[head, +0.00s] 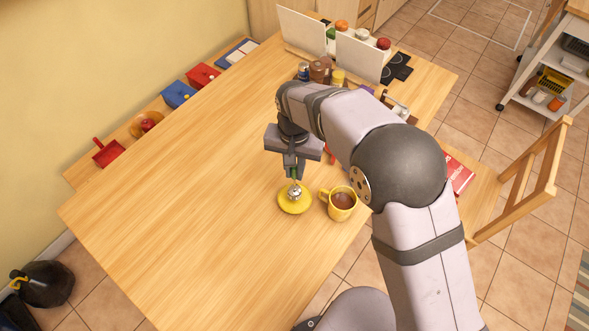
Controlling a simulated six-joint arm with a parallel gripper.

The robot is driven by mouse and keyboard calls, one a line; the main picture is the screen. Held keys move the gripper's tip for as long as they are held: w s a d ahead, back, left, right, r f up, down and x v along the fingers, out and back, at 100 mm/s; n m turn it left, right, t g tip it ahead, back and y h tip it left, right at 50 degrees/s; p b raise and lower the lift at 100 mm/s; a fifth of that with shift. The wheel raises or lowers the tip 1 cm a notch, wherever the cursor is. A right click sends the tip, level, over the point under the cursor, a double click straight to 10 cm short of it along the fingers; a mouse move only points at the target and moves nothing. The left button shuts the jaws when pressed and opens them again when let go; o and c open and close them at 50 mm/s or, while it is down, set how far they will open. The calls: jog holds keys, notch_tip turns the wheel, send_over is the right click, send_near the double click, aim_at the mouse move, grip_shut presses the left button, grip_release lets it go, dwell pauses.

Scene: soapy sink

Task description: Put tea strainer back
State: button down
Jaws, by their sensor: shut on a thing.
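My gripper (294,172) points down over the near part of the wooden table. It is shut on the tea strainer (295,192), a small silvery ball with what looks like a green handle between the fingers. The strainer is upright, directly over the middle of a yellow saucer (286,207). I cannot tell whether it touches the saucer. A yellow mug (342,205) with brown tea in it stands just right of the saucer.
The table (200,190) is bare to the left. Jars (319,72) and white panels (359,58) stand at the far end, partly behind my arm. Red and blue boxes (178,94) line a ledge by the wall. A wooden chair (525,180) stands right.

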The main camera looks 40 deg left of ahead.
jog(key=shift+f, duration=0.75)
jog(key=c, duration=1.7)
grip_release()
notch_tip(320, 180, up, 12)
jog(key=shift+r+b, duration=0.1)
jog(key=shift+b, duration=1)
